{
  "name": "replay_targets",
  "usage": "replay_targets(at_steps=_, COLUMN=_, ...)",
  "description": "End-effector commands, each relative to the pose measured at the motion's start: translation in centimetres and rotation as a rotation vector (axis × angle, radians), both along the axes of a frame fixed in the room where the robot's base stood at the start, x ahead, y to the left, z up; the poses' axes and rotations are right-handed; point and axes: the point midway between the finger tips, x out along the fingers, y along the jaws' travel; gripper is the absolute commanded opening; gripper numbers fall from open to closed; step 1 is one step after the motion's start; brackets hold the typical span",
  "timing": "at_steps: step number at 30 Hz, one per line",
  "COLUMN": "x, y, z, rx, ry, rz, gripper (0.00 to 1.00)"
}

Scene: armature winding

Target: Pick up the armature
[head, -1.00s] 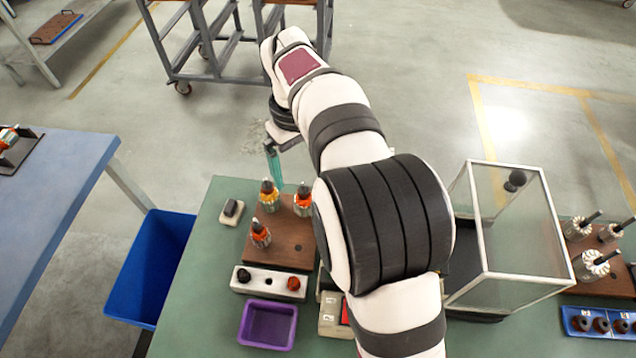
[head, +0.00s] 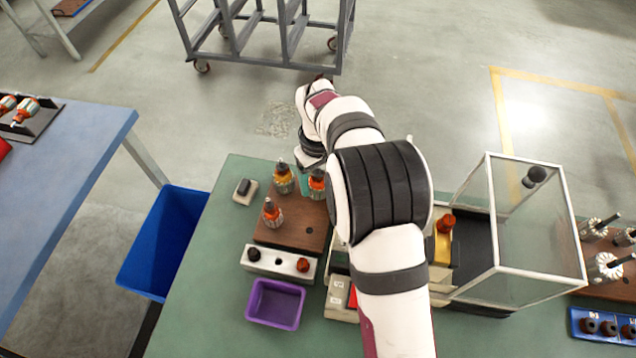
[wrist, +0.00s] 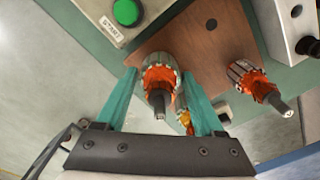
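A brown wooden board (head: 290,236) holds three upright armatures. One with orange windings (head: 317,186) stands at its back right, partly hidden by my arm. One with yellow-orange windings (head: 283,180) is at the back left, and another orange one (head: 272,214) is at the front left. In the wrist view, my gripper (wrist: 158,76) is open, its two teal fingers on either side of an orange-wound armature (wrist: 158,88), with gaps seeming to remain. A yellow-wound armature (wrist: 184,118) shows partly behind it, and another orange one (wrist: 252,82) stands to the right.
A white block with holes (head: 280,265) and a purple tray (head: 274,304) lie in front of the board. A control box with a green button (wrist: 127,12) is close to my gripper. A glass-sided enclosure (head: 535,240) stands to the right.

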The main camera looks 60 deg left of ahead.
Motion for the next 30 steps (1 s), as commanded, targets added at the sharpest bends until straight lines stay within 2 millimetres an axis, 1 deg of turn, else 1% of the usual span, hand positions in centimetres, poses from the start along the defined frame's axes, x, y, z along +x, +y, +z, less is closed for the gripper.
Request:
replay_targets(at_steps=1, x=0.0, y=0.0, z=0.0, rx=0.0, ry=0.0, rz=0.0, gripper=0.59)
replay_targets(at_steps=5, x=0.0, y=0.0, z=0.0, rx=0.0, ry=0.0, rz=0.0, gripper=0.36)
replay_targets(at_steps=6, x=0.0, y=0.0, z=0.0, rx=0.0, ry=0.0, rz=0.0, gripper=0.29)
replay_targets(at_steps=8, x=0.0, y=0.0, z=0.0, rx=0.0, ry=0.0, rz=0.0, gripper=0.18)
replay_targets(at_steps=9, x=0.0, y=0.0, z=0.0, rx=0.0, ry=0.0, rz=0.0, gripper=0.11)
replay_targets(at_steps=11, x=0.0, y=0.0, z=0.0, rx=0.0, ry=0.0, rz=0.0, gripper=0.0)
replay_targets(at_steps=20, x=0.0, y=0.0, z=0.1, rx=0.001, ry=-0.001, rz=0.0, gripper=0.0)
replay_targets(at_steps=23, x=0.0, y=0.1, z=0.5, rx=0.002, ry=-0.001, rz=0.0, gripper=0.0)
replay_targets(at_steps=26, x=0.1, y=0.1, z=1.9, rx=0.003, ry=-0.002, rz=0.0, gripper=0.0)
replay_targets(at_steps=29, x=0.1, y=0.1, z=4.5, rx=0.006, ry=-0.003, rz=-0.001, gripper=0.0)
replay_targets(at_steps=30, x=0.1, y=0.1, z=5.8, rx=0.006, ry=-0.004, rz=0.0, gripper=0.0)
